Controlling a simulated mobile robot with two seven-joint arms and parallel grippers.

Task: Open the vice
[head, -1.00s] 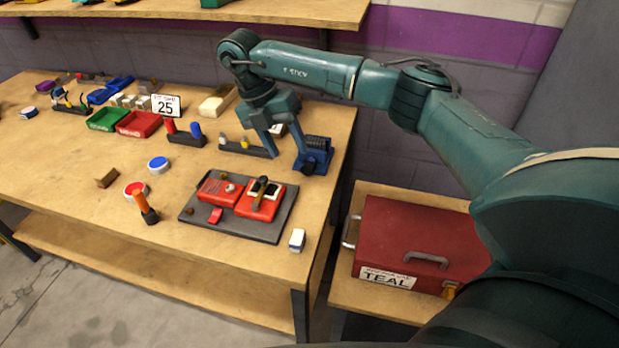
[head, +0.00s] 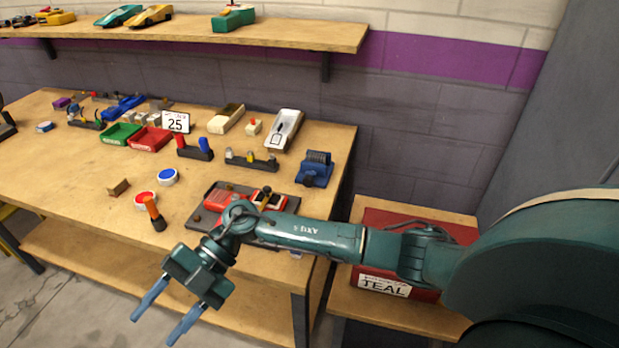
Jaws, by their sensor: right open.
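The blue vice (head: 315,169), with a dark ribbed top, stands near the right end of the workbench top. From this view I cannot tell whether its jaws are open or shut. My right gripper (head: 158,325) is open and empty, its two blue fingers spread and pointing down. It is well away from the vice, at the lower left in front of the bench's front edge. My right forearm crosses the front right of the bench and hides part of the dark tray (head: 205,216). My left gripper is not in view.
Beside the vice are a tool rack (head: 250,162) and a white tray (head: 283,130). A red box (head: 440,234) labelled TEAL stands on a low table at right, partly behind my arm. A wall shelf (head: 200,28) with toy cars is above. The bench's front left is clear.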

